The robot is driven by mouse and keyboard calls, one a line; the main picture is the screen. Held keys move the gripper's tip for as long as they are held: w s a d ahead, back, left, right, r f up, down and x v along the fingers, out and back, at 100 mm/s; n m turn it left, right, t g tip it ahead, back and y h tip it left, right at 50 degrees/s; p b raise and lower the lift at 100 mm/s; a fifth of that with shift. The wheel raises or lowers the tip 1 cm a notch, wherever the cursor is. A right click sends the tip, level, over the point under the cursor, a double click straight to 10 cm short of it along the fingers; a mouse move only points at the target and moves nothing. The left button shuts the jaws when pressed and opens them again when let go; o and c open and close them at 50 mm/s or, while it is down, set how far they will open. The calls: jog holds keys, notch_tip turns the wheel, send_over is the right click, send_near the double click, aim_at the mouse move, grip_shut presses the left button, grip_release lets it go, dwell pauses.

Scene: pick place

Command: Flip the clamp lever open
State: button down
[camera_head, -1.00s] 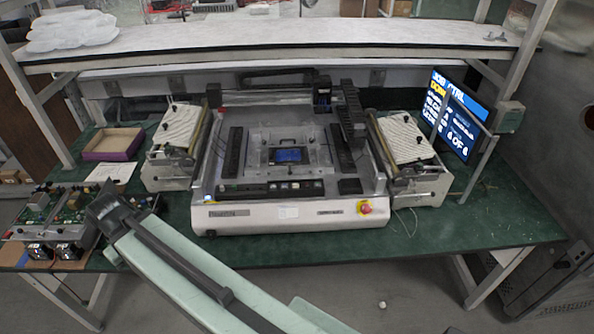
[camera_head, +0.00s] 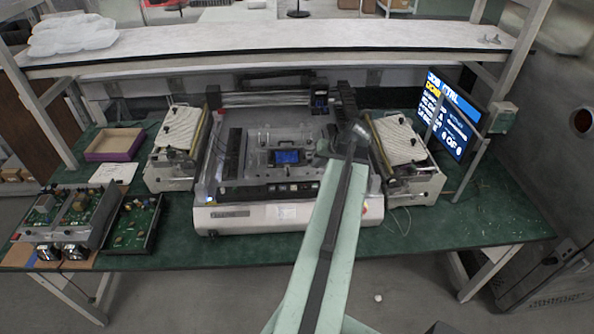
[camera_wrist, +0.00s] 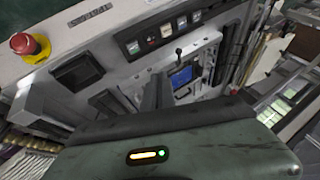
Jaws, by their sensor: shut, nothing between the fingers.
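A small lever with a black knob (camera_wrist: 179,52), which looks like the clamp lever, stands up beside the blue board (camera_wrist: 181,76) in the wrist view. In the head view the blue board (camera_head: 287,157) lies in the fixture mid-machine, and I cannot make out the lever clearly there. My gripper (camera_head: 358,130) is over the right part of the machine bed, to the right of the fixture. In the wrist view my gripper (camera_wrist: 158,92) is shut and empty, apart from the lever. My wrist housing hides the lower part of that view.
The machine's front panel (camera_head: 285,190) has several buttons. A red emergency stop (camera_wrist: 25,43) is at the wrist view's left. White-topped feeders (camera_head: 400,138) flank the machine. A monitor (camera_head: 448,118) stands at right, and circuit boards (camera_head: 130,222) lie at left. The front table strip is mostly clear.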

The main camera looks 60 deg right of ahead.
aim_at(288, 170)
jog(key=b+x, duration=0.6)
jog(key=x, duration=0.1)
jog(key=b+x, duration=0.3)
jog(key=shift+s+f, duration=0.15)
jog(key=shift+f, duration=0.15)
jog(key=w, duration=0.1)
jog(key=w+a, duration=0.1)
jog(key=w, duration=0.1)
jog(key=shift+w+a+f, duration=0.1)
jog(key=shift+w+a, duration=0.25)
jog(key=shift+w, duration=0.05)
